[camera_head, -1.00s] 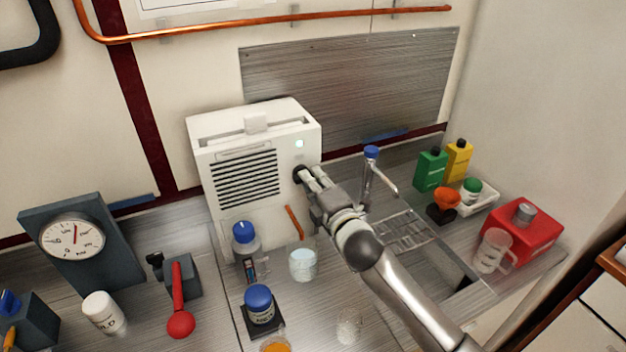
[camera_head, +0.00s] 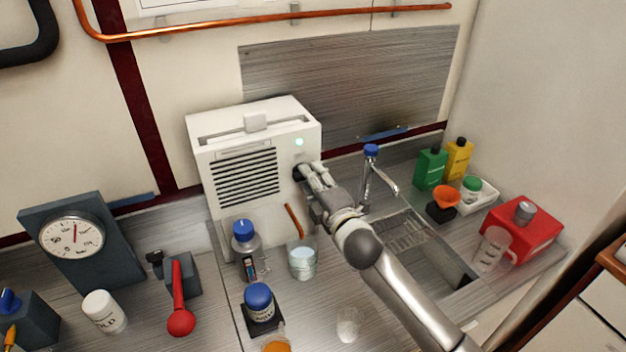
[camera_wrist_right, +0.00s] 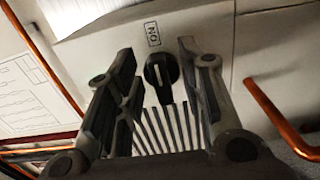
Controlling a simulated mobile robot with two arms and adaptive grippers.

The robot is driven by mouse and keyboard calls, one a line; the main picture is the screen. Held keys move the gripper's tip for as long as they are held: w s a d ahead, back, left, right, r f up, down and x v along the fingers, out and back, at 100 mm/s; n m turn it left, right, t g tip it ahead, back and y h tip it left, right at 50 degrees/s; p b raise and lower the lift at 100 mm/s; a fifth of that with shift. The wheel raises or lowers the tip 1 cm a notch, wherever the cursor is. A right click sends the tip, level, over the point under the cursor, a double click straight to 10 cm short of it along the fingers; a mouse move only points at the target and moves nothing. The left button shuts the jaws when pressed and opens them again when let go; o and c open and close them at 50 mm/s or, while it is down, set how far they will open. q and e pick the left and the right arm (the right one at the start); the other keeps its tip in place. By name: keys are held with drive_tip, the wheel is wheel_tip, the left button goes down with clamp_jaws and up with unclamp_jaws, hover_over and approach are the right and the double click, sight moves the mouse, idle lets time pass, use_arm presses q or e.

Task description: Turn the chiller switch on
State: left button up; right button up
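The chiller is a white box (camera_head: 205,160) with a slatted grille and a small lit greenish lamp (camera_head: 299,141) on its front. Its switch is a black rotary knob (camera_wrist_right: 160,75) with a pale pointer line, below an "ON" label (camera_wrist_right: 152,33) in the right wrist view. The pointer line runs roughly toward the label. My right gripper (camera_head: 305,171) is at the knob on the chiller's right side. In the wrist view its fingers (camera_wrist_right: 158,62) stand apart on either side of the knob, with gaps visible. My left gripper is not in view.
A sink (camera_head: 440,262) with a blue-topped tap (camera_head: 371,152) lies right of the chiller. A blue-capped bottle (camera_head: 246,252) and a glass beaker (camera_head: 302,262) stand close in front. A dial gauge (camera_head: 72,237) and a red-handled lever (camera_head: 179,300) are at the left.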

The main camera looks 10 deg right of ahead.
drive_tip(key=s+d, duration=0.2)
drive_tip(key=s, duration=1)
drive_tip(key=shift+d, duration=0.15)
drive_tip(key=shift+f, duration=0.1)
idle(0.3)
